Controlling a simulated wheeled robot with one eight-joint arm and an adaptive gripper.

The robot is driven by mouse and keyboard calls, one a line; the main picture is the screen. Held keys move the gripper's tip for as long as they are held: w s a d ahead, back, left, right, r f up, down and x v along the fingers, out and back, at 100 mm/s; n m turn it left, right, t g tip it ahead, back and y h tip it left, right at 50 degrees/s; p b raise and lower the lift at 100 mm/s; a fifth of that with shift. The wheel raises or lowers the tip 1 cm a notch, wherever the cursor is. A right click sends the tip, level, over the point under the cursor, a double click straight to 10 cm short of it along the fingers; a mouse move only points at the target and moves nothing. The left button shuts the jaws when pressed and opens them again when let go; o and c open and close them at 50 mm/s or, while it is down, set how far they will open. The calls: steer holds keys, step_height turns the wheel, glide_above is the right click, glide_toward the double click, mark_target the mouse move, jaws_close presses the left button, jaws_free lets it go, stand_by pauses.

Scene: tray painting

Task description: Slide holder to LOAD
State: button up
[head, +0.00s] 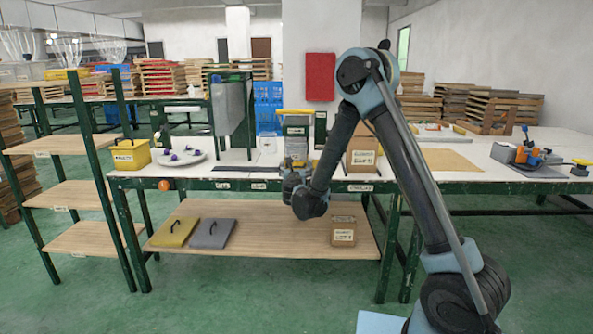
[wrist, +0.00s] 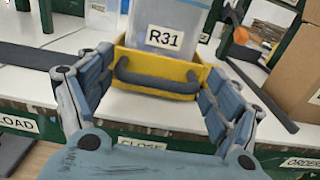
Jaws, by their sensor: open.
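The yellow holder (wrist: 160,62) stands on the white tabletop in the wrist view, with a dark handle (wrist: 155,82) on its near side. A clear-grey container labelled R31 (wrist: 165,38) sits in it. My gripper (wrist: 157,72) is open, its fingers on either side of the holder's front and handle; I cannot tell whether they touch it. In the head view my gripper (head: 297,178) is at the table's front edge and hides most of the holder. The LOAD label (wrist: 16,123) is on the table edge to the left; the CLOSE label (wrist: 142,143) is below the holder.
A dark flat strip (wrist: 40,56) lies left of the holder. A dark bar (wrist: 262,97) and a cardboard box (wrist: 290,75) are to the right. In the head view a white plate (head: 180,158) with purple items and a yellow bin (head: 131,155) stand farther left.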

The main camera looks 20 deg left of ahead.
steer(key=c, duration=1.3)
steer(key=s+a, duration=0.1)
steer(key=a, duration=0.4)
steer(key=s+a, duration=0.1)
steer(key=a, duration=0.4)
steer(key=s+a, duration=0.1)
steer(key=a, duration=0.5)
steer(key=shift+s, duration=0.25)
steer(key=o, duration=1.3)
steer(key=shift+s, duration=0.15)
steer(key=v, duration=1.1)
steer(key=shift+s, duration=0.4)
